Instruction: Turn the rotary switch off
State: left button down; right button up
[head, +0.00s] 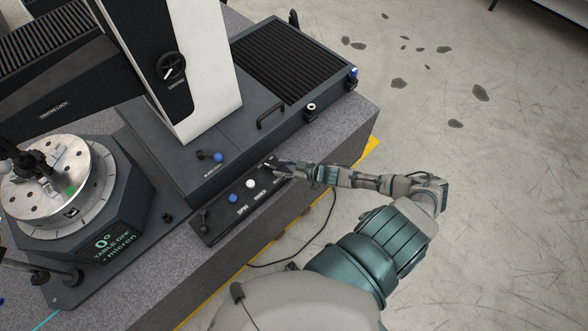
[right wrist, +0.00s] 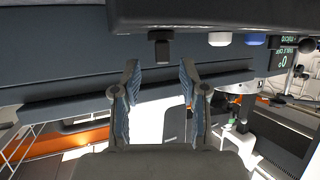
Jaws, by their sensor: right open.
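The rotary switch looks to be the small black knob (right wrist: 159,47) on the dark control panel, seen in the right wrist view. It stands just past and between my right fingertips, apart from them. In the head view the control panel (head: 218,222) lies along the granite's front edge, and my right gripper (head: 273,166) is at its far end, largely hiding the knob there. My right gripper also shows in the right wrist view (right wrist: 158,70), with its two fingers apart and nothing between them. The knob's turn position is too small to read. My left gripper is not in view.
A white button (head: 250,184) and a blue button (head: 233,198) sit on the panel beside the gripper. The floor to the right is open.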

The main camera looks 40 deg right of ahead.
jog(key=v, duration=0.7)
jog(key=shift+d+f, duration=0.1)
jog(key=shift+f, duration=0.05)
jog(key=s+d+f+m+g+h, duration=0.15)
jog(key=s+f, duration=0.25)
jog(key=f, duration=0.4)
jog(key=s+d+f+m+g+h, duration=0.1)
jog(key=s+d+f+h, duration=0.2)
jog(key=f, duration=0.5)
jog(key=s+d+f+m+g+h, duration=0.15)
jog(key=s+f, duration=0.25)
jog(key=f, duration=0.4)
jog(key=s+a+f+g, duration=0.2)
jog(key=s+a+f, duration=0.3)
jog(key=s, duration=0.3)
jog(key=s+a+f+g, duration=0.2)
jog(key=s+a+f, duration=0.4)
jog(key=s, duration=0.3)
jog(key=s+a+f+g, duration=0.2)
jog(key=s+a+f, duration=0.4)
jog(key=s, duration=0.3)
jog(key=shift+a+n+g, duration=0.3)
jog(key=shift+n+g, duration=0.1)
